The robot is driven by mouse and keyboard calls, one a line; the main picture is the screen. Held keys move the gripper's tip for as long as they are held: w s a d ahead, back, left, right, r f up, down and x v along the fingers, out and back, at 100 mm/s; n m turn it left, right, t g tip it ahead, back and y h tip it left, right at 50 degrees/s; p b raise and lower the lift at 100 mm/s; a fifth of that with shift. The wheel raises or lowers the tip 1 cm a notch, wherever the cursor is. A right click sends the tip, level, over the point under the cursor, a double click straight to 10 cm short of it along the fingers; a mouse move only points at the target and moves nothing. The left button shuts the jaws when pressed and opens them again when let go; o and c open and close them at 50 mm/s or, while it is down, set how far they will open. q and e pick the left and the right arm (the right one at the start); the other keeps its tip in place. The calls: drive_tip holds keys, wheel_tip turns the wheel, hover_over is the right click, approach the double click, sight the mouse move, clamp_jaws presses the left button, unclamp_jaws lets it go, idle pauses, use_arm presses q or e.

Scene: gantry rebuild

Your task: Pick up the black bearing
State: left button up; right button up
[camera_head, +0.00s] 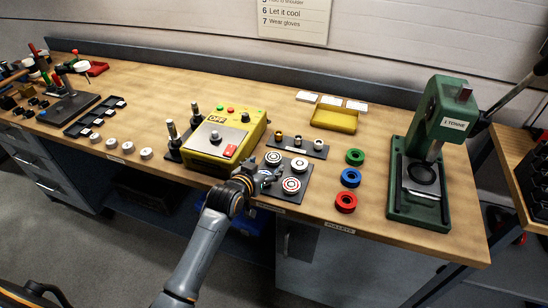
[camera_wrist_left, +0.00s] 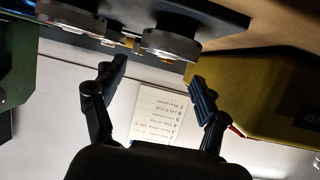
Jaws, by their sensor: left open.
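A dark square plate (camera_head: 298,196) on the bench carries several round bearings. The back left bearing (camera_head: 273,158) is pale with dark rings; the back right one (camera_head: 299,165) and the front right one (camera_head: 291,185) show reddish rings. My left gripper (camera_head: 264,178) is at the plate's front left and partly hides that corner. In the left wrist view my left gripper (camera_wrist_left: 157,76) is open and empty, with a metallic bearing (camera_wrist_left: 172,40) beyond the fingers. Which bearing is the black one, I cannot tell. A black ring (camera_head: 421,173) lies on the green press. My right gripper is not in view.
A yellow machine (camera_head: 224,141) stands left of the plate. Green (camera_head: 355,157), blue (camera_head: 350,177) and red rings (camera_head: 346,202) lie to its right, before the green press (camera_head: 440,110). A small rack (camera_head: 300,146) and a yellow tray (camera_head: 334,119) sit behind.

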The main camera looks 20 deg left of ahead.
sight(273, 158)
use_arm(q)
drive_tip(key=shift+w+f, duration=0.1)
drive_tip(key=shift+w, duration=0.35)
drive_tip(key=p+x, duration=0.1)
drive_tip(key=x, duration=0.3)
drive_tip(key=shift+w+a+f, duration=0.1)
drive_tip(key=shift+a+f, duration=0.05)
drive_tip(key=shift+f, duration=0.1)
drive_tip(key=shift+c, duration=0.6)
drive_tip(key=c, duration=1.2)
drive_tip(key=shift+r, duration=0.1)
